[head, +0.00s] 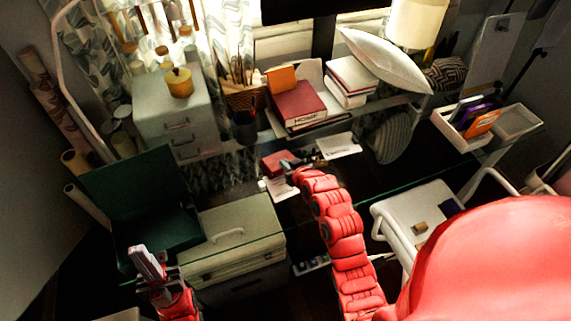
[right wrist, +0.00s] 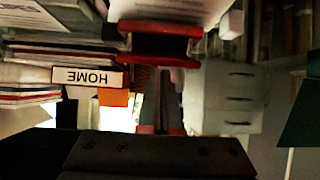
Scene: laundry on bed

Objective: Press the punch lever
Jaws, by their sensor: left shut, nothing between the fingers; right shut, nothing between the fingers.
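The red punch (head: 272,163) lies on the glass desk in the head view, left of the end of my right arm. I take the red and dark thing at the top middle of the right wrist view (right wrist: 160,42) to be the same punch. My right gripper (head: 288,164) is beside or over the punch and partly hides it; I cannot tell if they touch. Its fingers (right wrist: 158,100) are shut and empty, below the punch in the upside-down wrist picture. My left gripper (head: 147,262) is shut and empty at the lower left, far from the punch.
White papers (head: 338,146) lie near the punch. Behind it are a red HOME binder (head: 298,104), stacked books (head: 352,75) and a pen pot (head: 244,126). A grey drawer cabinet (head: 170,105) stands left. A green box (head: 135,200) and white chair (head: 415,205) flank my arms.

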